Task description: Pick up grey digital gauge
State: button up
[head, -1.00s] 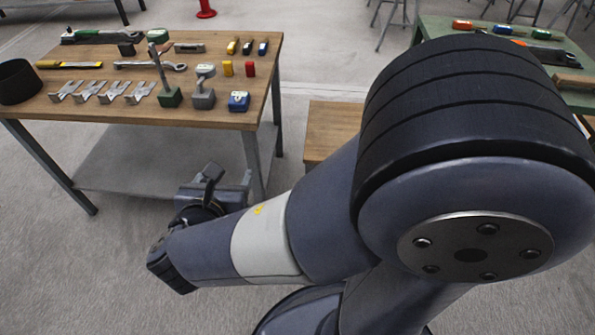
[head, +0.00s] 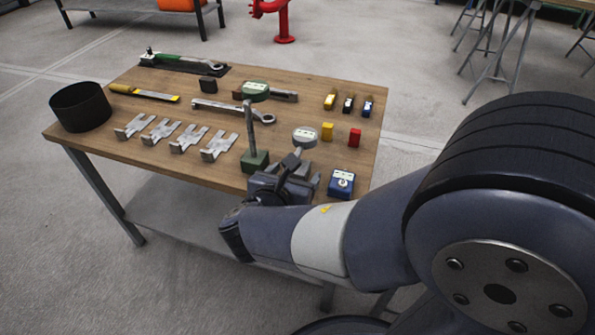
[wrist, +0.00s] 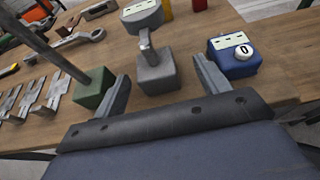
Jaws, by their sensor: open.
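The grey digital gauge has a round grey head (head: 305,137) on a short post, and stands near the front edge of the table. In the wrist view its grey block base (wrist: 156,72) and post are upright between the finger lines, just beyond the fingertips; the head is cut off at the top. My gripper (wrist: 160,75) is open and empty, its left finger beside the green base and its right finger beside the blue gauge. In the head view my gripper (head: 302,173) is at the table's front edge and hides most of the grey base.
A green digital gauge (head: 256,160) on a tall rod stands just left, and a small blue gauge (head: 341,184) just right. Yellow (head: 327,131) and red (head: 355,137) blocks lie behind. Wrenches, metal brackets and a black cup (head: 81,107) occupy the rest of the wooden table (head: 140,90).

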jog(key=x, duration=0.1)
jog(key=b+x, duration=0.1)
jog(key=x, duration=0.1)
jog(key=b+x, duration=0.1)
jog(key=shift+w+a+f, duration=0.2)
jog(key=shift+a+f, duration=0.1)
jog(key=shift+f, duration=0.15)
jog(key=shift+w+d, duration=0.1)
jog(key=shift+w, duration=0.2)
grip_shut()
